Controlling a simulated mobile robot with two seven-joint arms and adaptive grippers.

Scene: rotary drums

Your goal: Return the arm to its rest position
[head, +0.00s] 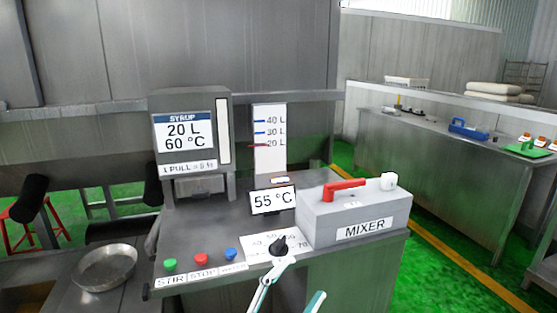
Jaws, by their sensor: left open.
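My left gripper (303,278) comes in at the bottom centre of the head view, and only its two pale fingers with teal edges show. The fingers are apart, and nothing shows between them. The left fingertip appears just below the black knob (279,245) on the dial plate of the console; I cannot tell whether they touch. The rest of my left arm is outside the picture. My right gripper is not in view.
The steel console (222,225) carries green, red and blue buttons, a 55 °C display (272,200) and a mixer box (357,215) with a red lever (344,188). A syrup panel (184,138) stands behind. A round pan (106,267) lies left. Green floor is open at right.

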